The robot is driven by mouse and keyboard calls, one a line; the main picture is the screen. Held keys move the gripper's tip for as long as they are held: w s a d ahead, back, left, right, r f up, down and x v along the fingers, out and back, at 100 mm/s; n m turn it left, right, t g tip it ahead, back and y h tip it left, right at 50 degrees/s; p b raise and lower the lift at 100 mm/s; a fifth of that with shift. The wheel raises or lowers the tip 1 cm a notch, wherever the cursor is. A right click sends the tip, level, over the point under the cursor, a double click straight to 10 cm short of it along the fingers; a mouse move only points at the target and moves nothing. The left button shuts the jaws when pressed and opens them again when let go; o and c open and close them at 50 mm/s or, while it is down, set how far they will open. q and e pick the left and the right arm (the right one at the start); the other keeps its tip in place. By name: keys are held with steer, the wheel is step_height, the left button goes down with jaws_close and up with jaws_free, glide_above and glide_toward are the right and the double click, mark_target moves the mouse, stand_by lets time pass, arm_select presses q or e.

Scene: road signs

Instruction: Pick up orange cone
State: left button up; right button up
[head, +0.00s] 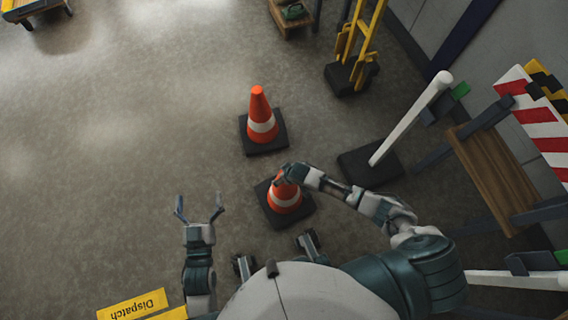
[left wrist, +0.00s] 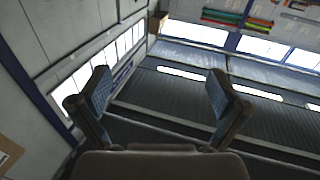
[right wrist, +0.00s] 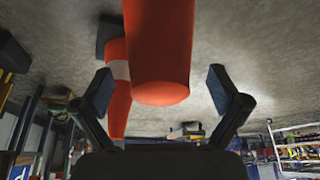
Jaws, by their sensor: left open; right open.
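Two orange cones with white bands and black square bases stand on the floor. The far cone (head: 260,116) stands clear of both arms. The near cone (head: 284,197) is right beside my right gripper (head: 284,176), which partly covers its top. In the right wrist view, the near cone's orange top (right wrist: 160,70) lies between the two open fingers of the right gripper (right wrist: 163,92), with gaps on both sides. The far cone shows behind it (right wrist: 117,85). My left gripper (head: 199,210) is open and empty, raised left of the near cone; its fingers also show in the left wrist view (left wrist: 157,95).
A white post on a black base (head: 370,163) stands to the right of the near cone. A yellow hand truck (head: 352,74) is at the back. A wooden bench (head: 496,178) and a red-white striped barrier (head: 530,118) are at the right.

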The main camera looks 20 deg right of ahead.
steer(key=shift+b+x, duration=0.35)
steer(key=shift+x, duration=0.65)
arm_select(q)
step_height(320, 180, up, 2)
steer(key=shift+d+r+t+h, duration=0.1)
steer(key=shift+r+t+h, duration=0.05)
steer(key=shift+t, duration=0.4)
steer(key=shift+r+t+h, duration=0.1)
steer(key=shift+t+h, duration=0.05)
steer(key=shift+t, duration=0.4)
arm_select(e)
steer(key=shift+w+r, duration=0.1)
jaws_close()
steer(key=shift+r, duration=0.1)
